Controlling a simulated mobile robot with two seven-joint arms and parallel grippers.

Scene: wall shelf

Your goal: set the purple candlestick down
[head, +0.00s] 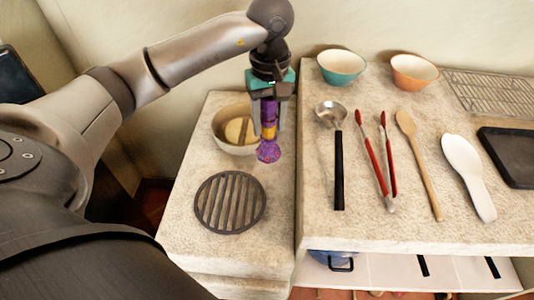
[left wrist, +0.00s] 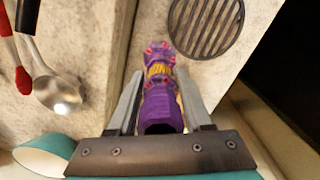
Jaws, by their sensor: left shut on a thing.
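The purple candlestick (head: 268,150), purple with a yellow band and a patterned flared foot, hangs upright from my left gripper (head: 267,98). In the left wrist view the candlestick (left wrist: 162,108) sits between the two grey fingers of my left gripper (left wrist: 162,112), which are shut on it. In the head view its foot overlaps the stone surface of the left counter (head: 181,218), between the bowl and the round grate. I cannot tell whether the foot touches the counter. My right gripper is not in view.
A beige bowl (head: 222,142) stands behind and left of the candlestick, and a dark round grate (head: 231,202) lies in front. The right counter (head: 365,226) holds a ladle (head: 338,170), red tongs (head: 372,165), a wooden spoon (head: 420,170), a white spatula (head: 470,175) and two bowls.

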